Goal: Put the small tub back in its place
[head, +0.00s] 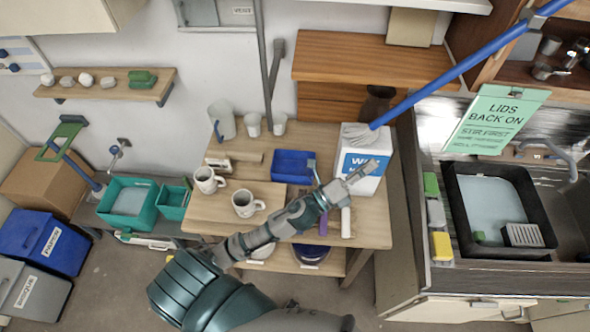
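Which vessel is the small tub is not certain. A small teal tub (173,202) stands beside a larger teal tub (127,203) on the low grey bench at the left. A shallow blue tub (292,165) sits on the wooden table (215,222), behind my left forearm. My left gripper (364,172) is over the table's right side, in front of the white bucket (355,160); contact cannot be told. Its fingers are small and seen at an angle, so their opening is unclear. I see no tub in it. My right gripper is out of view.
Two mugs (245,204) stand on the table left of my arm, with cups and a jug (222,120) behind. A blue-handled mop (460,68) leans across the white bucket. A sink with a black basin (500,205) is at the right. Blue and grey bins (45,242) stand at the left.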

